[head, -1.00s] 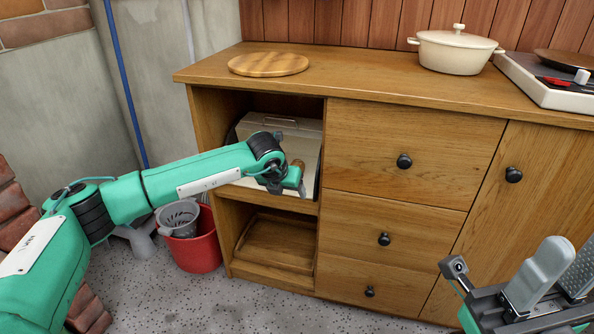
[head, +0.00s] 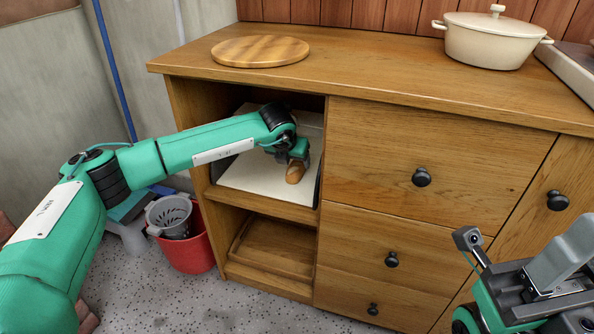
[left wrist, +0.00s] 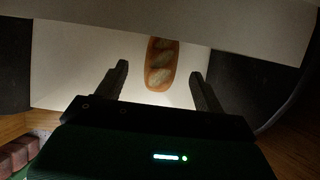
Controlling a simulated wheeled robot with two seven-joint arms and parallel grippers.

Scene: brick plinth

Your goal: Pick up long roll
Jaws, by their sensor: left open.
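The long roll (left wrist: 161,66) is a brown, scored loaf lying on a pale surface inside the cabinet's upper open shelf. In the left wrist view it lies between and ahead of the two fingers of my left gripper (left wrist: 160,80), which are open, with room on both sides. In the head view the roll (head: 295,173) shows just below my left gripper (head: 290,157), whose own parts hide some of it. My right gripper (head: 555,275) is at the lower right, away from the shelf; its fingers are cut off by the frame edge.
The wooden cabinet (head: 400,99) has a top board and side wall around the shelf. A round board (head: 260,51) and a cream pot (head: 492,38) stand on top. A wooden tray (head: 275,247) sits on the lower shelf. A red bucket (head: 190,252) stands on the floor at left.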

